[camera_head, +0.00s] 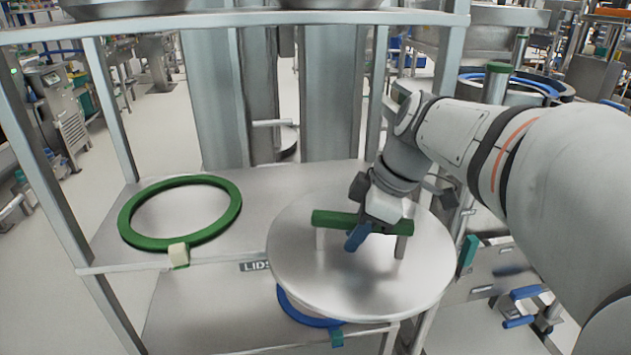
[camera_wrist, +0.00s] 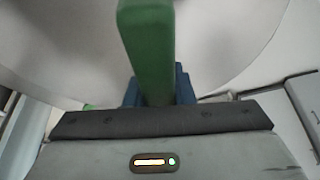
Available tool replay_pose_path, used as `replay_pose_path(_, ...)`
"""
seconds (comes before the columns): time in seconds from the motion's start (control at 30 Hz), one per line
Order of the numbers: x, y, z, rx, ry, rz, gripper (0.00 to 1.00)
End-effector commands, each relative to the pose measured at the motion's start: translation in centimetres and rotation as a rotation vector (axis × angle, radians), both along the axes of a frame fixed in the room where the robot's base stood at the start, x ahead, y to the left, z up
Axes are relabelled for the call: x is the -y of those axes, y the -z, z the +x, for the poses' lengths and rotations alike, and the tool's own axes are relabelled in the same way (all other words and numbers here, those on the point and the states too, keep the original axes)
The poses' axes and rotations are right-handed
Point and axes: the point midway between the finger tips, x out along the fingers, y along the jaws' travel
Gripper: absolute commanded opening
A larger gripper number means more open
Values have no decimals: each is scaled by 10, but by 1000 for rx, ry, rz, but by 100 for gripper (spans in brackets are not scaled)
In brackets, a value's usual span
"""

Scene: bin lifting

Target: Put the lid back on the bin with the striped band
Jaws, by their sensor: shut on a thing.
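A round grey metal lid (camera_head: 330,275) with a green bar handle (camera_head: 332,218) on two pale posts is in the middle of the head view. My gripper (camera_head: 362,230) has its blue fingers shut on the handle. The wrist view shows the green handle (camera_wrist: 148,50) between the blue fingers (camera_wrist: 158,92), with the lid (camera_wrist: 225,40) behind it. The lid covers part of the shelf marked "LIDS" and of a blue ring (camera_head: 298,310) beneath it. I cannot tell whether the lid touches anything below. I see no striped band on any bin.
A green ring (camera_head: 130,232) with a pale tab lies on the metal shelf (camera_head: 262,185), left of the lid. Frame posts (camera_head: 100,105) stand at the left and behind. A round container with a blue rim (camera_head: 505,80) is at the upper right. Floor shows at the left.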

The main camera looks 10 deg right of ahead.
Motion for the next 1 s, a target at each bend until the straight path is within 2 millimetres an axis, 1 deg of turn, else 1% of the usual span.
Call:
replay_pose_path(0.03, 0, -7, 1, 6, 0, 0, 0)
replay_pose_path(1.0, -1, -53, 1, 5, -1, 0, 0)
